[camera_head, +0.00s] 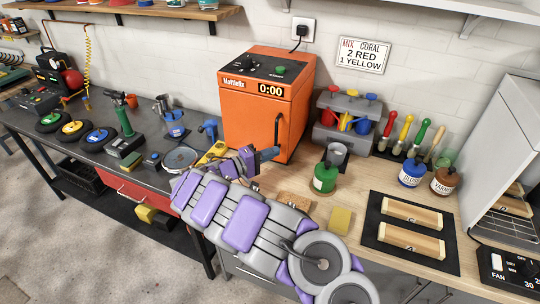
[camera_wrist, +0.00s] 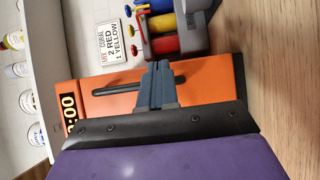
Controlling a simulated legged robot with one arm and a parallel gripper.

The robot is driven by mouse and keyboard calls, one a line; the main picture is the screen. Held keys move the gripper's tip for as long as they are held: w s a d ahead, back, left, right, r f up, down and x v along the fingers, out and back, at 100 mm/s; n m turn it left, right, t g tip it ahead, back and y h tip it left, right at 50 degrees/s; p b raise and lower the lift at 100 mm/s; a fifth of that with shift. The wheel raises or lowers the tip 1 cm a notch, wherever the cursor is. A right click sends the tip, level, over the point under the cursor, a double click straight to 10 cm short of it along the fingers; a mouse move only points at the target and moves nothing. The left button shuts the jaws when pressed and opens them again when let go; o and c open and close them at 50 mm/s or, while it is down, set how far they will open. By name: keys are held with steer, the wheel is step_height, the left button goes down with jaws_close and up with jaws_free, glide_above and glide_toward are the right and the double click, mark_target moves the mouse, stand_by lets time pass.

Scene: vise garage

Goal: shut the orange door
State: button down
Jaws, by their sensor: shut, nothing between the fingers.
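The orange door (camera_head: 255,117) is the front of the orange Mattefix machine (camera_head: 283,61) on the bench. It looks flush with the body, with no gap that I can see. Its black bar handle (camera_head: 278,129) is upright near the right edge. In the wrist view the orange door (camera_wrist: 205,80) lies behind my fingers, with the handle (camera_wrist: 118,89) to their left. My gripper (camera_head: 275,152) is shut and empty at the lower right of the door. Whether its tips touch the door cannot be told. In the wrist view my gripper (camera_wrist: 160,75) hides part of the door.
A grey rack of colored cans (camera_head: 345,121) stands right of the machine. A green jar (camera_head: 325,178) and a yellow sponge (camera_head: 340,220) are on the wooden top (camera_head: 378,180) near my arm. A yellow tool (camera_head: 212,152) lies left of my gripper.

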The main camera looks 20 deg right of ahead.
steer(key=shift+s+a+p, duration=1.35)
steer(key=shift+s+a, duration=0.5)
steer(key=shift+s, duration=4.3)
steer(key=s+d+r+m+g+y, duration=0.1)
steer(key=s+d+r+m+g, duration=0.4)
steer(key=d+r, duration=0.3)
steer(key=s+d+r+m+g+y, duration=0.1)
steer(key=s+d+r+g+y, duration=0.1)
steer(key=s, duration=0.4)
steer(key=s+d+r+g+y, duration=0.1)
steer(key=s+r+y, duration=0.15)
steer(key=s, duration=0.35)
steer(key=s+a+f+n+t+y, duration=0.1)
steer(key=s+a+f+y, duration=0.1)
steer(key=s+a+y, duration=0.4)
steer(key=s+a+f+n+t+y, duration=0.1)
steer(key=s+a+f+n+y, duration=0.1)
steer(key=s+a+y, duration=0.4)
steer(key=s+a, duration=0.3)
steer(key=s, duration=0.4)
steer(key=shift+s+a, duration=0.2)
steer(key=shift+s, duration=0.05)
